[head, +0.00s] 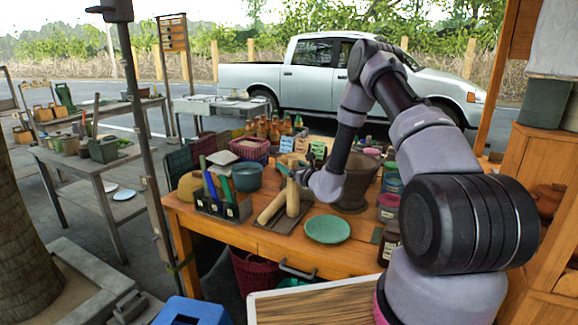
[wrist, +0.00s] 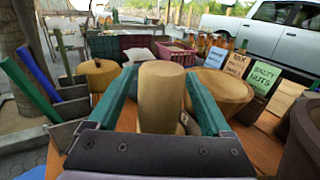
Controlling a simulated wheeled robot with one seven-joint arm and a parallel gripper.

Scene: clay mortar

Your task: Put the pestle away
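A tan, upright wooden cylinder that looks like the pestle (head: 293,198) stands over a dark flat tray (head: 284,223) on the wooden table. A second tan wooden piece (head: 270,208) lies slanted beside it, to the left. My gripper (head: 288,174) is low over the table at the upright piece's top. In the wrist view, the pestle (wrist: 162,95) is between the two teal fingers of my gripper (wrist: 162,75). The fingertips lie close along its sides; firm contact cannot be made out. Its lower end is hidden by my gripper there. The brown mortar (head: 354,188) stands right of my gripper, partly hidden by my arm.
A grey caddy (head: 225,208) with blue and green upright items stands at left. A green plate (head: 327,229) lies in front. Behind are a blue-grey pot (head: 247,178), baskets (head: 249,149), bottles and signs (wrist: 263,77). Jars (head: 388,207) crowd the right. Free tabletop is small.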

